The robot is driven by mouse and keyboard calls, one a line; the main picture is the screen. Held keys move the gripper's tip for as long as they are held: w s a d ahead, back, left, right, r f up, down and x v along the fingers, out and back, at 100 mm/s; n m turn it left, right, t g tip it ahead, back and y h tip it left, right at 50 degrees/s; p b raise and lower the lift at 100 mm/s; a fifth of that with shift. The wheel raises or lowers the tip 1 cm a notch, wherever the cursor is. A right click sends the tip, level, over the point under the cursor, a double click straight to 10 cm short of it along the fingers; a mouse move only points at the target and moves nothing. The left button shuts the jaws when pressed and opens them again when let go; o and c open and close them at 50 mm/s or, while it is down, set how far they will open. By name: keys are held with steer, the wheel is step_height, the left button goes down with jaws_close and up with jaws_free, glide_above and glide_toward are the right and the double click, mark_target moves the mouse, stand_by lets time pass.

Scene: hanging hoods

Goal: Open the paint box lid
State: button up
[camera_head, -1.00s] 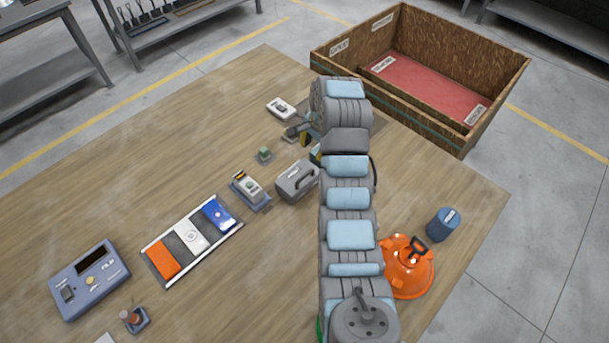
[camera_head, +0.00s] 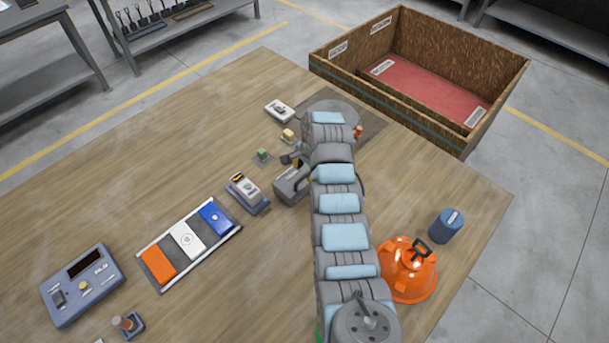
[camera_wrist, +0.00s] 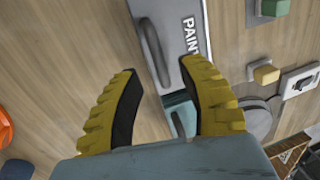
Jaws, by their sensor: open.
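The paint box (camera_head: 288,188) is a grey box with a dark handle on the wooden table, partly hidden by my arm in the head view. In the wrist view the grey box (camera_wrist: 190,68) shows the letters "PAIN" along its right edge. Its dark handle (camera_wrist: 154,50) runs along the lid, which looks shut. My gripper (camera_wrist: 163,72) is open, with yellow ridged fingers on either side of the handle's lower end. I cannot tell whether a finger touches the box. A teal part shows between the fingers at the box's lower end. My gripper is mostly hidden in the head view.
Close by are a green block (camera_head: 263,155), a yellow block (camera_head: 288,134), a white switch (camera_head: 279,110) and a grey-blue device (camera_head: 247,192). An orange helmet (camera_head: 408,272) and blue can (camera_head: 445,226) stand right of my arm. A wooden crate (camera_head: 440,129) is beyond the table.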

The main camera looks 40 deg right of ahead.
mark_target(304, 176)
steer(key=shift+w+f, duration=0.15)
steer(key=shift+f, duration=0.65)
steer(key=shift+w+f, duration=0.1)
steer(key=shift+f, duration=0.7)
jaws_close()
